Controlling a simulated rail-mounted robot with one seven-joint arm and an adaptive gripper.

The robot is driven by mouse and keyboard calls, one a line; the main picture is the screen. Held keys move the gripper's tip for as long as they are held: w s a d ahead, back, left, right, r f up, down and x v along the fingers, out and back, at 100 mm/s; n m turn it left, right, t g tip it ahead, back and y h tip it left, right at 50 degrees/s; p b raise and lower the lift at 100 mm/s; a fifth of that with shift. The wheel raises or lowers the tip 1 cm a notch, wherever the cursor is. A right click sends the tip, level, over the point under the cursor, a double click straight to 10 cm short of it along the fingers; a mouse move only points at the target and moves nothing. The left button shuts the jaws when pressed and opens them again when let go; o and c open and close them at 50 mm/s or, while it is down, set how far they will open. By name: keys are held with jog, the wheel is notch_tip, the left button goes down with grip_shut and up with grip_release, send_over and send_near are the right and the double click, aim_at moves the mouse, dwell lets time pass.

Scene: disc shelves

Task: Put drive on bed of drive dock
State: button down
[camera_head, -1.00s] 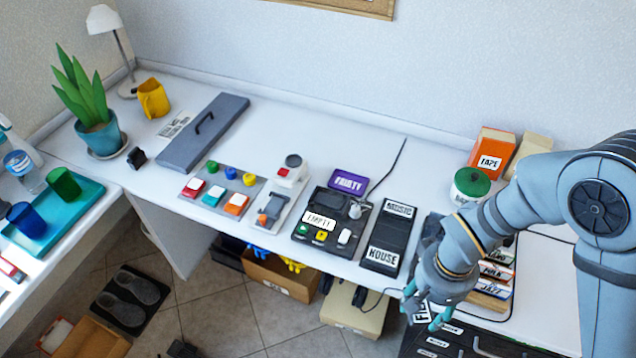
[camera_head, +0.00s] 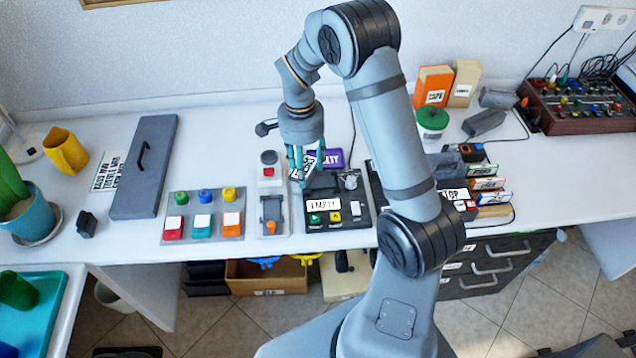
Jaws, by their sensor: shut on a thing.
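My gripper (camera_head: 301,163) is shut on a small dark drive (camera_head: 308,168) with a white label, whose text I cannot fully read. The drive is tilted and appears above the back left part of the drive dock. The drive and fingers overlap the dock's bed area in the picture. I cannot tell the exact gap between drive and dock.
A purple "FAULTY" tray (camera_head: 333,158) lies behind the dock. A grey switch panel (camera_head: 268,222) and a coloured button board (camera_head: 203,238) stand to its left. My arm hides much of the table to the right, including most of the black "HOUSE" unit. Labelled cases (camera_head: 485,184) stand further right.

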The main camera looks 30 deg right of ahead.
aim_at(315, 160)
jog(key=w+d+r+m+b, duration=0.1)
jog(key=w+d+m, duration=0.2)
jog(key=d+m, duration=0.35)
jog(key=w+d+r+m, duration=0.25)
jog(key=d+m, duration=0.25)
jog(key=d, duration=0.3)
jog(key=s+a+f, duration=0.1)
jog(key=a+f, duration=0.1)
jog(key=a, duration=0.1)
jog(key=s+a+f, duration=0.1)
jog(key=a+f, duration=0.2)
jog(key=a, duration=0.1)
jog(key=s+a+f, duration=0.1)
jog(key=a+f, duration=0.1)
jog(key=a, duration=0.1)
jog(key=shift+s+a+f, duration=0.15)
jog(key=shift+f, duration=0.05)
jog(key=shift+f+p, duration=0.5)
jog(key=shift+f, duration=1.5)
jog(key=shift+f, duration=0.15)
jog(key=c, duration=0.8)
grip_release()
jog(key=shift+o, duration=0.2)
